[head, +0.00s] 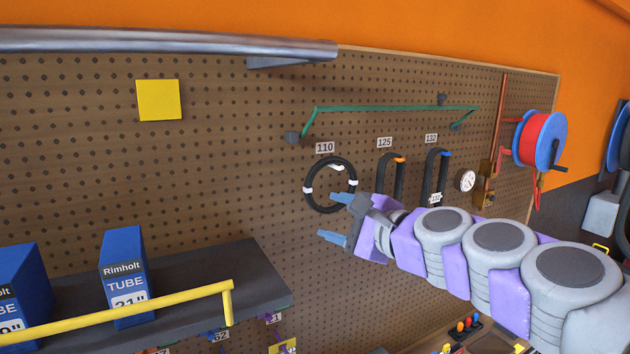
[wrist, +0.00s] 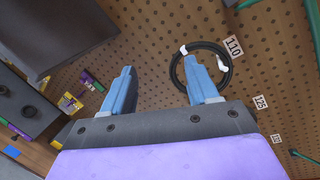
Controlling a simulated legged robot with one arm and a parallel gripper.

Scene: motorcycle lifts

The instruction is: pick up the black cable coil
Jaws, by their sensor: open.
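The black cable coil (head: 310,198) hangs on the pegboard under the label 110, a ring with white ties around it. It also shows in the wrist view (wrist: 229,58), right of centre, partly hidden by my right-hand finger. My gripper (head: 333,218) is open, with two blue fingers apart and nothing between them. In the head view it is in front of the coil's lower right part. In the wrist view the gap between the fingers (wrist: 162,92) lies left of the coil, with one finger overlapping it. I cannot tell whether that finger touches it.
Black hooked cables (head: 399,180) hang right of the coil under labels 125 and 132. A green rail (head: 390,108) runs above. A dark shelf (head: 262,285) with a yellow bar (head: 150,306) and blue tube boxes (head: 124,262) juts out at lower left. A red-and-blue reel (head: 553,140) is at right.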

